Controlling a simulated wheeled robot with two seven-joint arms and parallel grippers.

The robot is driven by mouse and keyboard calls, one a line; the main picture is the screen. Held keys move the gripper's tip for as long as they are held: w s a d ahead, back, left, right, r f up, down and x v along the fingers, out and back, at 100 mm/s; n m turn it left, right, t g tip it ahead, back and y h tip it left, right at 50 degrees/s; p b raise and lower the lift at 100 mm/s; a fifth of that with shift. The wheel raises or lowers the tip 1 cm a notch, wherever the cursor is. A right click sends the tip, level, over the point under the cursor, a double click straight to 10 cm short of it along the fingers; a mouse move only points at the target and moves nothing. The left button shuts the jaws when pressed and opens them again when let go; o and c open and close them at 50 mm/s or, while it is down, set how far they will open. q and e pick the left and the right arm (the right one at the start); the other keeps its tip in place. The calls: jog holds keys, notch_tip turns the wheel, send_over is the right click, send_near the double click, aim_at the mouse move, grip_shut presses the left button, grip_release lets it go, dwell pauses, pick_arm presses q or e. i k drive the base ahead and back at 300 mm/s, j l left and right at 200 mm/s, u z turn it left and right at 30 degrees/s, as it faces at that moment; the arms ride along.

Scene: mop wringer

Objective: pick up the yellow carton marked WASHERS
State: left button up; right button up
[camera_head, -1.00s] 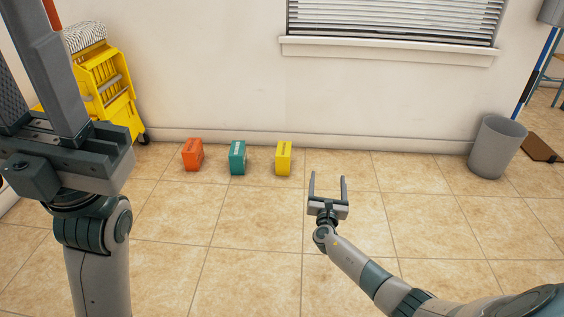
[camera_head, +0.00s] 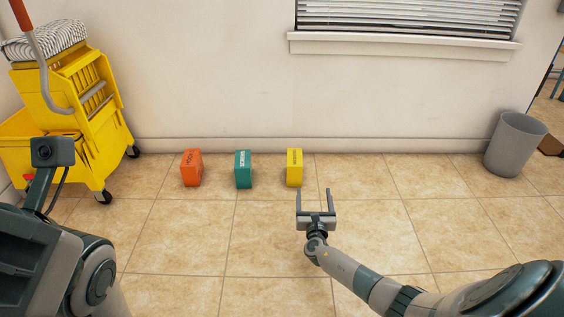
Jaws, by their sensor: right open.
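The yellow carton (camera_head: 294,168) stands upright on the tiled floor near the wall, the rightmost of three small cartons. Dark lettering shows on it, too small to read surely. My right gripper (camera_head: 314,193) is open and empty. Its two fingers point away from me toward the wall, in front of the carton and slightly to its right, apart from it.
A teal carton (camera_head: 243,170) and an orange carton (camera_head: 191,168) stand left of the yellow one, with gaps between. A yellow mop wringer bucket (camera_head: 75,120) on wheels is at the left. A grey bin (camera_head: 514,145) stands at the right. The floor between is clear.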

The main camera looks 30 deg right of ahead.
aim_at(294, 161)
jog(key=i+j, duration=0.1)
jog(key=i, duration=0.2)
jog(key=i+l, duration=0.15)
jog(key=l, duration=0.15)
jog(key=i+l, duration=0.15)
jog(key=l, duration=0.15)
jog(key=i+l, duration=0.15)
jog(key=l, duration=0.2)
